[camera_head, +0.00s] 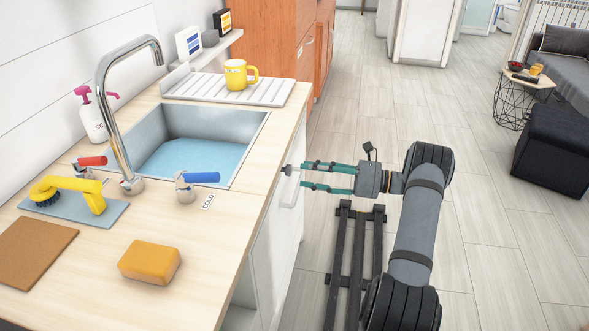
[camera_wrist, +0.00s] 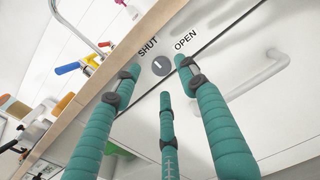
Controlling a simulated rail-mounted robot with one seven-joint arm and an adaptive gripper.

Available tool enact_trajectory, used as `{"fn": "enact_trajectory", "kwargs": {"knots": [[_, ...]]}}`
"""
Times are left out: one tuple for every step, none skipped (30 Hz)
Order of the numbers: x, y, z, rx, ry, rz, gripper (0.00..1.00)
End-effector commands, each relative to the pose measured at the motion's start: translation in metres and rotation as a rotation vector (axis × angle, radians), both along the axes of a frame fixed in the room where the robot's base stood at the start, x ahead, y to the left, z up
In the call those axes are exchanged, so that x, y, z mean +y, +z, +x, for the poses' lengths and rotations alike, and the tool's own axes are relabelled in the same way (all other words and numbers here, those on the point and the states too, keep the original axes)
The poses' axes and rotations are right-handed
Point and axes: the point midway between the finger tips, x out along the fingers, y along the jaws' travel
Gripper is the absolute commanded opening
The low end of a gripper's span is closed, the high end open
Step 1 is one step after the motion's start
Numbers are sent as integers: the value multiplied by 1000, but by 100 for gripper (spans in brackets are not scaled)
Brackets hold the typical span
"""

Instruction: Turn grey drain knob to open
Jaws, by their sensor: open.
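The grey drain knob (camera_wrist: 161,65) is a small round knob with a pale mark on it, on the white cabinet front just below the counter edge. The label SHUT (camera_wrist: 148,46) is at its upper left and the label OPEN (camera_wrist: 185,41) at its upper right. The mark appears to slant toward the SHUT side. In the head view the knob (camera_head: 287,169) shows small at the counter front. My gripper (camera_head: 303,175) has teal fingers, open, pointing at the knob. In the wrist view the fingertips (camera_wrist: 158,80) are spread around the knob; contact cannot be told.
A white bar handle (camera_head: 290,188) sticks out just below the knob. The sink (camera_head: 245,140) holds blue water. Red (camera_head: 92,161) and blue (camera_head: 202,178) tap handles, a yellow sponge (camera_head: 149,262) and a yellow mug (camera_head: 237,74) are on the counter side. The floor to the right is mostly clear.

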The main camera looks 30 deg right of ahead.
Motion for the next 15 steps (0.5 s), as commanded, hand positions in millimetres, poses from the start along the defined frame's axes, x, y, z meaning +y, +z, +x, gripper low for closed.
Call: {"fn": "enact_trajectory", "kwargs": {"knots": [[8, 1, 6, -1, 2, 1, 42], [13, 1, 9, 1, 3, -1, 42], [18, 1, 13, 0, 1, 0, 42], [21, 1, 16, 1, 2, 1, 42], [25, 1, 19, 1, 2, -1, 42], [29, 1, 22, 0, 2, -1, 42], [32, 1, 25, 0, 2, -1, 42], [34, 1, 26, -1, 0, -1, 42], [35, 1, 28, 0, -1, -1, 42], [37, 0, 29, 0, -1, -1, 42], [38, 0, 30, 0, -1, -2, 42], [39, 0, 31, 0, -1, -2, 42], [39, 0, 31, 0, -1, -2, 42], [39, 0, 31, 0, -1, -2, 42], [39, 0, 31, 0, -1, -2, 42]]}}
